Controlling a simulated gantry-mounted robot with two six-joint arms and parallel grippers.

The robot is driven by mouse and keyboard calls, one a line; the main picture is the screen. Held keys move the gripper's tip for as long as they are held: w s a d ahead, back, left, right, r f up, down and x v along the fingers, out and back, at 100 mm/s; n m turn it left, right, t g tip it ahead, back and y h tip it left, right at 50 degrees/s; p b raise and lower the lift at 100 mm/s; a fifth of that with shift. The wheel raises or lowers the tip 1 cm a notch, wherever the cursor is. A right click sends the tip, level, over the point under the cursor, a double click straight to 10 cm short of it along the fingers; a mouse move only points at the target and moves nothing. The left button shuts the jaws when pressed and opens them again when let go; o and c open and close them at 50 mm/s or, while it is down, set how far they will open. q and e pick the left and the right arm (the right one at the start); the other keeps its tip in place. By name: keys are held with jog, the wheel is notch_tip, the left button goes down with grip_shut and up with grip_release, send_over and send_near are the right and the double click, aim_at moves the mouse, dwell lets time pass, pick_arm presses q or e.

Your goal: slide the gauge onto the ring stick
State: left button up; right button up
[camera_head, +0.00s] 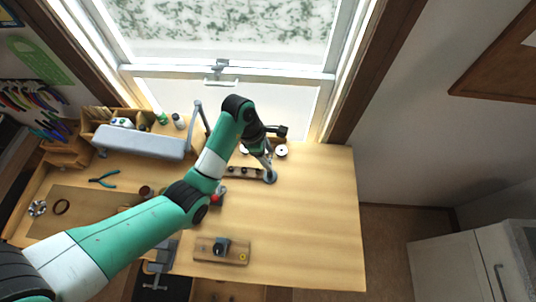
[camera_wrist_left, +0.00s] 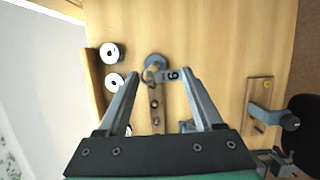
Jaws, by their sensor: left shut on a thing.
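My left gripper (camera_head: 268,163) is over the far part of the workbench, and its two fingers show in the wrist view (camera_wrist_left: 160,76). Just beyond the fingertips is a round grey base (camera_wrist_left: 153,60), also in the head view (camera_head: 270,177), which seems to carry the ring stick. The stick itself is too small and overlapped to tell from the gauge, and I cannot tell if the two touch. My right gripper is not in view.
A narrow wooden rack (camera_head: 238,172) with dark pegs lies beside the base. White discs (camera_head: 281,150) stand behind it. A wooden block with a dark fitting (camera_head: 235,255) lies at the front. A grey lamp (camera_head: 150,142) stands left. The bench's right side (camera_head: 320,215) is clear.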

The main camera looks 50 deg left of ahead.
pick_arm(q)
jog(key=shift+w+a+f, duration=0.2)
jog(key=shift+w+a, duration=0.1)
dwell(0.6)
jog(key=shift+f+b, duration=0.15)
jog(key=shift+b, duration=0.15)
jog(key=shift+f+b, duration=0.6)
jog(key=shift+f, duration=0.05)
jog(key=shift+f, duration=0.3)
grip_shut()
jog(key=shift+f+b, duration=0.8)
jog(key=shift+b, duration=0.15)
